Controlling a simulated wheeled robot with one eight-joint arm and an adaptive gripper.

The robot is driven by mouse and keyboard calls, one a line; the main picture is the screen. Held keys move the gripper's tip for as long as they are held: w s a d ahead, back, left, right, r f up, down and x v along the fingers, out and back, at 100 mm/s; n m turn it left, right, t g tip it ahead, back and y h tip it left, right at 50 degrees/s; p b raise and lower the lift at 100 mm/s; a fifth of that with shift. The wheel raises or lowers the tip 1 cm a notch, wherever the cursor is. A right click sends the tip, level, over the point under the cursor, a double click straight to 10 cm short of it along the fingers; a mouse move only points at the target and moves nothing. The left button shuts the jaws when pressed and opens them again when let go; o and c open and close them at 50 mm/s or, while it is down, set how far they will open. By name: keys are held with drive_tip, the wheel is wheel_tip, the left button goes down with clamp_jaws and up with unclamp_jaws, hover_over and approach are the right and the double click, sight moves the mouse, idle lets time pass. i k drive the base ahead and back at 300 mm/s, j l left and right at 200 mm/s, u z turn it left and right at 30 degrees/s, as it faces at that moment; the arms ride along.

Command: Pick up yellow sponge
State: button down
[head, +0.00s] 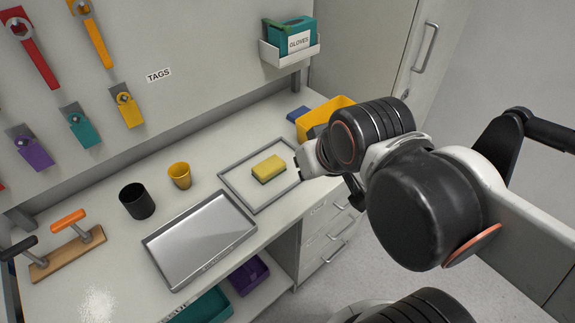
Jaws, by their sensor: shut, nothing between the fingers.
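The yellow sponge (268,168) lies flat inside a grey rectangular frame (232,184) on the white workbench. Its front side has a darker lower edge. My gripper (299,166) is at the right side of the frame, a short way to the right of the sponge and apart from it. It is shut and holds nothing. My arm hides part of the gripper and the bench's right end.
A metal tray (200,240), a yellow cup (179,175) and a black cup (137,201) stand left of the frame. A yellow bin (318,112) and a blue item (298,114) are behind my gripper. Drawers (322,232) sit below the bench.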

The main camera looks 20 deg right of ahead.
sight(274, 167)
drive_tip(key=u, duration=1.35)
drive_tip(key=z, duration=1.35)
drive_tip(key=i+j, duration=0.15)
drive_tip(key=j, duration=0.2)
drive_tip(key=i+j+z, duration=0.1)
drive_tip(key=j, duration=0.25)
